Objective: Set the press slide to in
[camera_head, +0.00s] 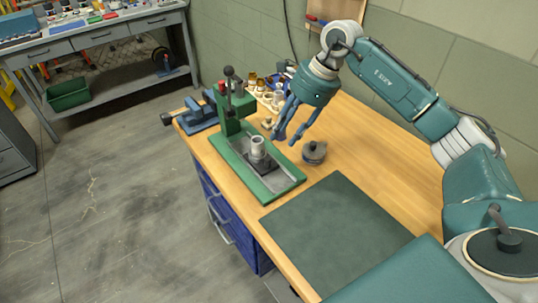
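The green press (232,114) stands on the wooden bench, with a dark lever and knob at its top. Its long green base (284,188) runs toward the front right. On the base, a dark slide plate (259,167) carries a grey metal cylinder (257,147), which stands upright, clear in front of the press column. My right gripper (284,140) is above the bench just right of the press, pointing down, its fingers apart with nothing between them. It appears apart from the slide. My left gripper is out of view.
A dark round part (315,152) with a knob sits right of the press. A blue vise (199,114) is left of it, and small bottles (262,84) stand behind. A dark green mat (335,232) lies empty in front.

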